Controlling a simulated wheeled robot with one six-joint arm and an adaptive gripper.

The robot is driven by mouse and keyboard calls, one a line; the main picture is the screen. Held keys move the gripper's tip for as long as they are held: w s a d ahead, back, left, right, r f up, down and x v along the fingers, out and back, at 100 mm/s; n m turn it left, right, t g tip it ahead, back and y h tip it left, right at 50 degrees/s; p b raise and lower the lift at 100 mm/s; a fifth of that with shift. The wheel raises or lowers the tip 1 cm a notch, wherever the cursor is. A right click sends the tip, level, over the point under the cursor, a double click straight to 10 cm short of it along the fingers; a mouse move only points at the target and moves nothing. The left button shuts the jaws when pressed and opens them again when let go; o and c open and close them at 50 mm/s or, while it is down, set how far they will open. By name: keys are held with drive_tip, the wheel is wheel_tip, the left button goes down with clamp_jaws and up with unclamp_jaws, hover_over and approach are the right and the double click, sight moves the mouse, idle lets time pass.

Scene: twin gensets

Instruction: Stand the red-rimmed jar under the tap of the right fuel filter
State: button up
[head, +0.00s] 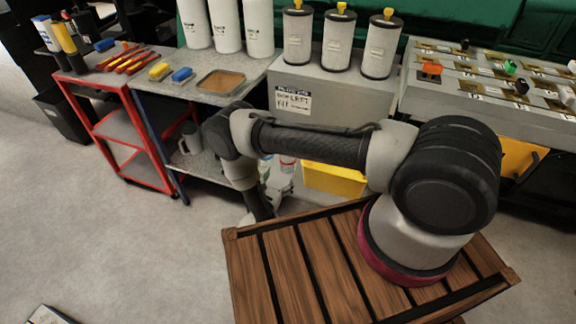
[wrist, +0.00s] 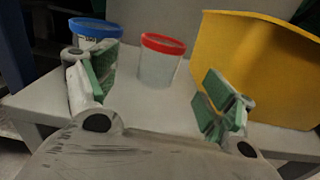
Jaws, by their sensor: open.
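The red-rimmed jar (wrist: 161,62) is clear and stands upright on a pale grey surface in the wrist view. My gripper (wrist: 160,92) is open, with green-padded fingers at left and right. The jar is beyond the fingertips, roughly centred in the gap and apart from both pads. In the head view my gripper is partly hidden behind my arm, and a small bit of red and clear plastic (head: 287,163) shows beside it. I cannot pick out the right fuel filter or its tap in either view.
A blue-rimmed jar (wrist: 96,34) stands close behind the left finger. A yellow bin (wrist: 258,68) stands close at the right. In the head view, canisters with yellow tops (head: 338,42) stand on a grey cabinet (head: 335,93). A red cart (head: 122,125) is at the left.

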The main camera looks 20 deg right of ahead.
sight(285, 167)
drive_tip(key=x, duration=0.6)
drive_tip(key=shift+c, duration=0.2)
drive_tip(key=shift+s, duration=0.1)
drive_tip(key=c, duration=1.1)
drive_tip(key=shift+c, duration=0.2)
